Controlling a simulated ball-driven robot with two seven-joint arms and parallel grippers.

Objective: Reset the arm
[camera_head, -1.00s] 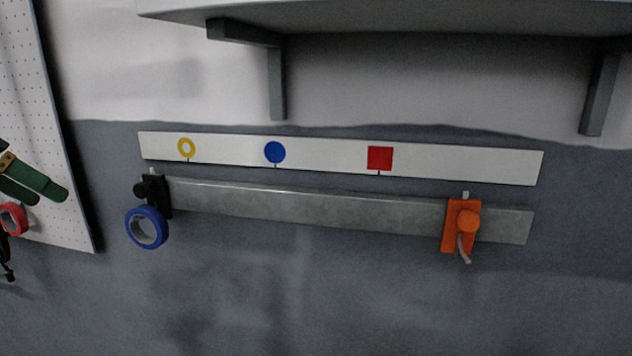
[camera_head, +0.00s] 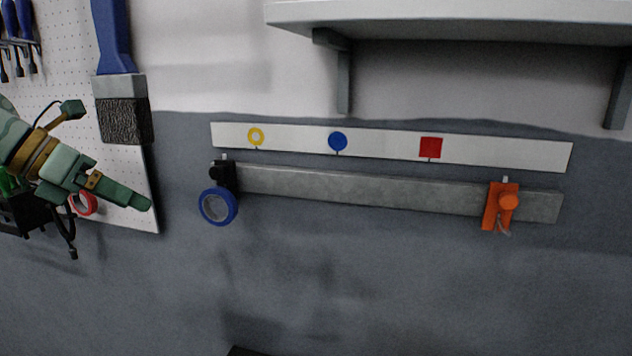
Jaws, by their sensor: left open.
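My left gripper (camera_head: 98,192) comes in from the left edge, green with brass-coloured joints. It is open, with nothing seen between its fingers. It is in front of the white pegboard, left of the metal bar and apart from it. Part of the gripper's lower side is hard to make out against dark items behind it. My right gripper is not in view.
Above are a marked white strip (camera_head: 500,153) and a shelf (camera_head: 450,15). A brush (camera_head: 122,118) hangs on the pegboard (camera_head: 180,215).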

